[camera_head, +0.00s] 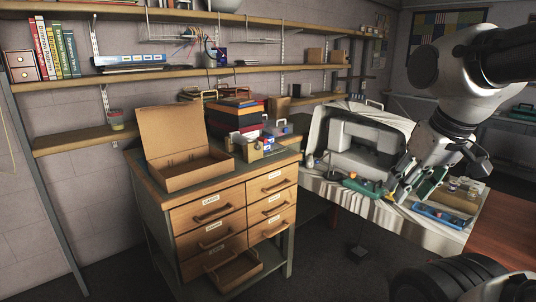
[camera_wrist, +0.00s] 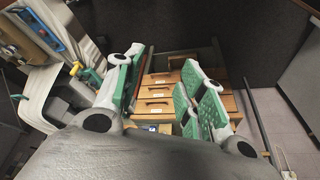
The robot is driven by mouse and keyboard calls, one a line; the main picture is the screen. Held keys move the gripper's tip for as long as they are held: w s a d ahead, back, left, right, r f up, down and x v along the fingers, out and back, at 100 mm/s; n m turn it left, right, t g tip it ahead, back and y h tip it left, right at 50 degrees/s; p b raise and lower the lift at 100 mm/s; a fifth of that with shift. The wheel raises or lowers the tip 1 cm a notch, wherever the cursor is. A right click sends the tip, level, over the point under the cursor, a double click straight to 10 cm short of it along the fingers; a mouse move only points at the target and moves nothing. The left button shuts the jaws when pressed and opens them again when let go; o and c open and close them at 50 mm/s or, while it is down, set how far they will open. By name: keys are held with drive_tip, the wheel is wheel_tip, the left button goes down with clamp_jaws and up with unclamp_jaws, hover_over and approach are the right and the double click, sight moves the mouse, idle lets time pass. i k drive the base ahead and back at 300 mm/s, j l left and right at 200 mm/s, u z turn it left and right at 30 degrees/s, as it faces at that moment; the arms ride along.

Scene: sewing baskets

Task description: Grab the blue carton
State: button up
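A small blue box (camera_head: 267,146) stands among packed items on top of the wooden drawer cabinet, at its back right in the head view. It is small and partly hidden, so I cannot be sure it is the blue carton. My gripper (camera_head: 407,188) is over the white-covered table at the right, apart from the cabinet. In the wrist view my gripper (camera_wrist: 162,65) has its green-padded fingers spread, with nothing held between them. The cabinet drawers show beyond the fingers, well away.
An open cardboard box (camera_head: 190,172) sits on the wooden cabinet (camera_head: 212,205), whose bottom drawer (camera_head: 234,269) is pulled out. A sewing machine (camera_head: 352,133) and a blue tray (camera_head: 440,216) are on the table. Shelves (camera_head: 120,77) run along the wall. Dark floor lies between cabinet and table.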

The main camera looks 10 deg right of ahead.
sight(267, 146)
drive_tip(key=i+j, duration=0.1)
drive_tip(key=i, duration=0.45)
drive_tip(key=i+j+z, duration=0.1)
drive_tip(key=i, duration=0.45)
drive_tip(key=i+j, duration=0.15)
drive_tip(key=i, duration=0.4)
